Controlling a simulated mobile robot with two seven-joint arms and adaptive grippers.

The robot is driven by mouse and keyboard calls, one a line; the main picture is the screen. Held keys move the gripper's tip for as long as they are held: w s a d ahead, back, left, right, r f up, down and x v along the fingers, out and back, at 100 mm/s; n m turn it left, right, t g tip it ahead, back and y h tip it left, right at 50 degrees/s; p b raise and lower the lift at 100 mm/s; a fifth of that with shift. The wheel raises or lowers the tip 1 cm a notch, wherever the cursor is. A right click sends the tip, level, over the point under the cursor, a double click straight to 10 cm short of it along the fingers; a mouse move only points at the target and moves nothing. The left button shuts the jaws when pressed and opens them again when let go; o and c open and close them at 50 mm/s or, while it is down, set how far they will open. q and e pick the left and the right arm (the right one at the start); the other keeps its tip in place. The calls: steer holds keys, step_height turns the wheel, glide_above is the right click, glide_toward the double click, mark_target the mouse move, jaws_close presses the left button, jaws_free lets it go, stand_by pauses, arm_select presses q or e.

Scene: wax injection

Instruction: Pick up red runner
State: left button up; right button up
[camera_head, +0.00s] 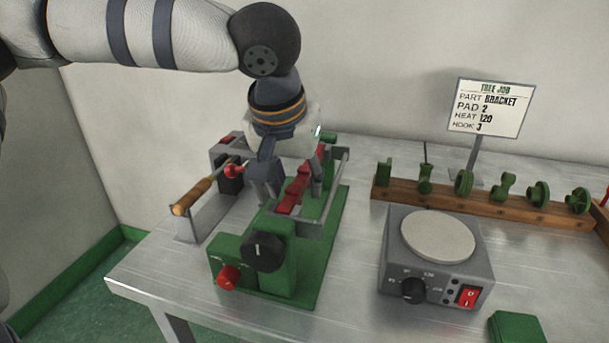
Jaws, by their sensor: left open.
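The red runner (292,192) is a long notched red bar. It lies lengthwise in the green machine (318,274), which stands on the left part of the metal table. My left gripper (291,186) points down over the runner from above. It is open, with one finger on the left side of the bar and one on the right. I cannot tell whether the fingers touch it. My right gripper is not in view.
A grey stand with a wooden-handled tool (192,197) is left of the machine. A hot plate unit (440,262) stands to the right. Behind it, a wooden rack (480,207) holds several green parts, with a sign (491,108) behind. A green block (517,327) lies near the front.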

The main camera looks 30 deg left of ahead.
arm_select(q)
jaws_close()
stand_by(0.3)
